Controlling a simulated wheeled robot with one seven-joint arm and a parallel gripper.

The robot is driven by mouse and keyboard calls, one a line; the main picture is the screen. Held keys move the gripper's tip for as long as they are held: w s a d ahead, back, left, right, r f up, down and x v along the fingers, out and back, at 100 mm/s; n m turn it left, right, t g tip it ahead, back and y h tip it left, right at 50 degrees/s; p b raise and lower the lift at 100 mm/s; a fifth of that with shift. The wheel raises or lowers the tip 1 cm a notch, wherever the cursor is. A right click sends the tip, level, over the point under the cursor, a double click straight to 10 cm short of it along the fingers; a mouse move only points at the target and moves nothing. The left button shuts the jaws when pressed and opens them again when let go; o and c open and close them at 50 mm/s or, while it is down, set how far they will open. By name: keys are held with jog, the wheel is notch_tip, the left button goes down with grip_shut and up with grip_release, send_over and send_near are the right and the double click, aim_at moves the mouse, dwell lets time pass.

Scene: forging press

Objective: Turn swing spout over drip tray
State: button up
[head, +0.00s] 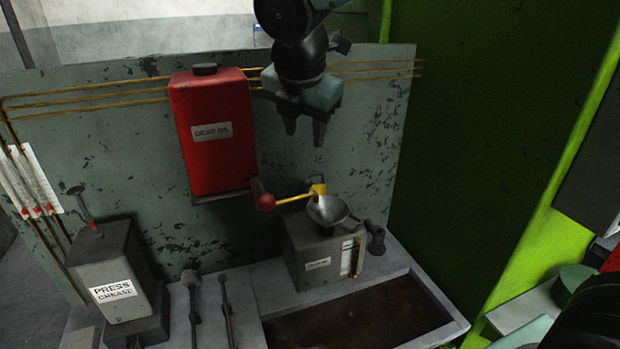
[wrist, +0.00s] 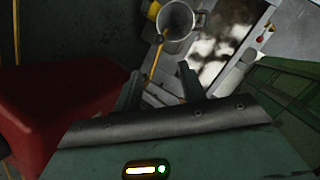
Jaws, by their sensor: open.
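The swing spout (head: 293,199) is a thin yellow tube below the red gear oil tank (head: 210,135). Its yellow tip ends at the metal funnel (head: 328,210) on top of a grey box. The tube also shows in the wrist view (wrist: 156,62), beside the funnel (wrist: 176,20). The drip tray (head: 360,318) is a dark brown basin in front of the box; the spout is not over its open part. My gripper (head: 305,136) is open and empty, pointing down, above the spout and funnel. Its fingers also show in the wrist view (wrist: 160,87).
A red ball knob (head: 266,201) sits at the tank's lower right. The grey box (head: 322,262) stands at the tray's back edge. A press grease box (head: 110,275) is at left. A green wall (head: 470,150) bounds the right side. Space around my gripper is clear.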

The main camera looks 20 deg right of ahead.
aim_at(308, 180)
jog(key=p+x, duration=0.2)
jog(key=x, duration=1.5)
jog(key=shift+w+f, duration=0.1)
grip_shut()
